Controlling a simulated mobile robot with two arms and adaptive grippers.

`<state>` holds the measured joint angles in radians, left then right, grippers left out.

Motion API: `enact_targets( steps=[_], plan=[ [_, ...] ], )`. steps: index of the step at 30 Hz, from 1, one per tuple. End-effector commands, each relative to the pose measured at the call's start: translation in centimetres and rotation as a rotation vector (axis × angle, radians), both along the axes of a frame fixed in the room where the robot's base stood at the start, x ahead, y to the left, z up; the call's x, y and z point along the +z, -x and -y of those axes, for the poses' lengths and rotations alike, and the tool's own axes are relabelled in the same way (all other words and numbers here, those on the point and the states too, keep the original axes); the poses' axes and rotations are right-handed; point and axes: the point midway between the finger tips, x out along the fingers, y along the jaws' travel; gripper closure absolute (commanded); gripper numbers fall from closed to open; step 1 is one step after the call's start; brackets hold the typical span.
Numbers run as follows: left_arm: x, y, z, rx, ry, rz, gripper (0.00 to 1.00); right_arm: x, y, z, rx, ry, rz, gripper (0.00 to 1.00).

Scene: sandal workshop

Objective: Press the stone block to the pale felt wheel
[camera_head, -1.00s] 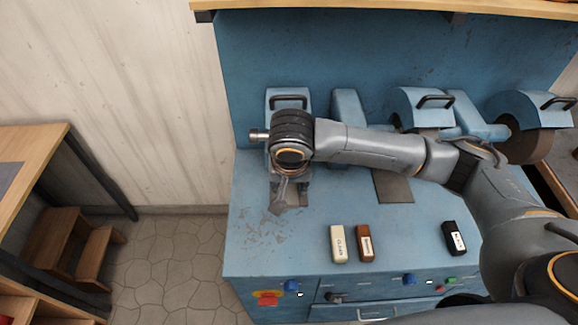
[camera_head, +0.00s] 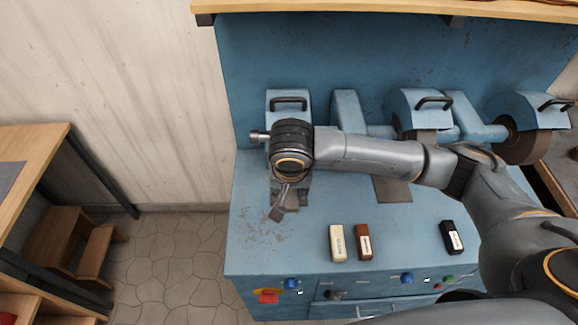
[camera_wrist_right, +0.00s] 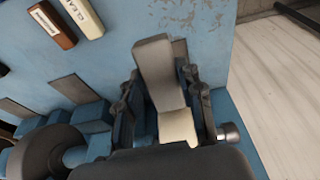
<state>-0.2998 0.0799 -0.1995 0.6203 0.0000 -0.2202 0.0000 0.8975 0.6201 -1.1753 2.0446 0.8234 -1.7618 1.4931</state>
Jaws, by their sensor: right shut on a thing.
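My right gripper (camera_wrist_right: 162,105) is shut on a grey stone block (camera_wrist_right: 158,70), seen between its dark fingers in the right wrist view. In the head view the right wrist hangs over the left end of the blue machine, and the block's tilted lower end (camera_head: 279,208) shows below it. The pale felt wheel (camera_wrist_right: 179,128) shows as a pale patch at the block's far end in the wrist view. The two meet in the picture, but I cannot tell if they touch. In the head view my wrist hides the wheel. My left gripper is not in view.
A cream bar (camera_head: 338,243), a brown bar (camera_head: 364,242) and a black bar (camera_head: 452,238) lie on the blue bench top (camera_head: 300,240). A dark wheel (camera_head: 522,140) stands at the right. Knobs and buttons line the front. A wooden step stool (camera_head: 75,240) stands left.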

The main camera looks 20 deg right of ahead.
Motion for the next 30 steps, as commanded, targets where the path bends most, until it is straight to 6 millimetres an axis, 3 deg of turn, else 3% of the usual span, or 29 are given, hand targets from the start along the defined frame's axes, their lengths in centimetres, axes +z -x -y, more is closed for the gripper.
enact_targets(
  steps=[21, 30],
  plan=[
    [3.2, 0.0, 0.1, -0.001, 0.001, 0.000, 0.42, -1.2, 5.4, -1.6, 0.000, -0.001, -0.001, 0.94],
    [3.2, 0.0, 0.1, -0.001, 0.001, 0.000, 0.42, -1.4, 5.8, -1.7, 0.000, -0.001, 0.001, 0.94]
  ],
)
